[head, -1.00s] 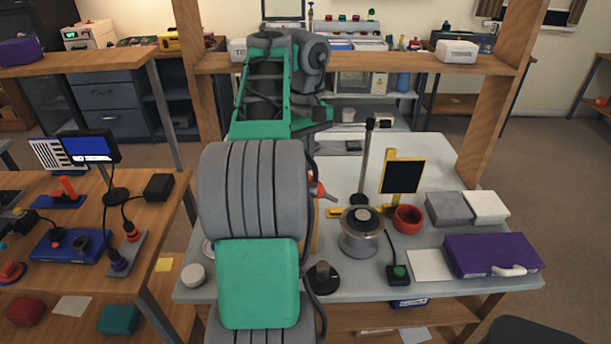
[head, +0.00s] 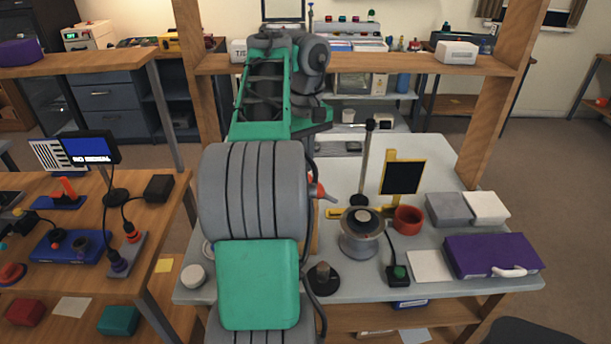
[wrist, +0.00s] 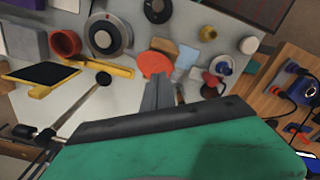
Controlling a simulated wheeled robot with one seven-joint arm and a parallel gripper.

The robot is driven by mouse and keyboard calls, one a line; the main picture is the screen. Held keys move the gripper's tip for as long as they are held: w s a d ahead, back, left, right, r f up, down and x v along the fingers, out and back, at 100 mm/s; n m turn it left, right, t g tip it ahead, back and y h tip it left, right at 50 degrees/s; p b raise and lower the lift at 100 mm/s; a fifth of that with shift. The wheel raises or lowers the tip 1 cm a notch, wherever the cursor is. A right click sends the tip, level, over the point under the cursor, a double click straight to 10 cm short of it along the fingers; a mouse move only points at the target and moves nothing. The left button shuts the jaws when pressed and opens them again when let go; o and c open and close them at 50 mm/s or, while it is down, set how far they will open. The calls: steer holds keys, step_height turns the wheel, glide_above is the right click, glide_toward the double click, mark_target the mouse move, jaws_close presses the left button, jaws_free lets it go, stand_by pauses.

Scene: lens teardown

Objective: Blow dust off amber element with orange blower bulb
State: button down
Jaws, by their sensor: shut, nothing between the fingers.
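The orange blower bulb (wrist: 154,64) lies on the grey bench just beyond my fingertips in the wrist view. A round white dish (wrist: 222,65) with a coloured centre sits to the right in the wrist view. I cannot make out the amber element for certain.
A grey lens barrel (head: 361,236), a red cup (head: 408,219) and a yellow stand with a black panel (head: 402,177) stand right of my arm. A thin upright post (head: 364,160) rises behind them. A purple case (head: 492,256) lies at the right. A white knob (head: 194,275) sits front left.

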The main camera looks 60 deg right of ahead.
steer(key=shift+f, duration=0.1)
stand_by(0.4)
steer(key=shift+f+b, duration=1.5)
steer(key=shift+b, duration=0.15)
steer(key=shift+r, duration=0.2)
step_height(320, 180, up, 3)
steer(key=p, duration=0.3)
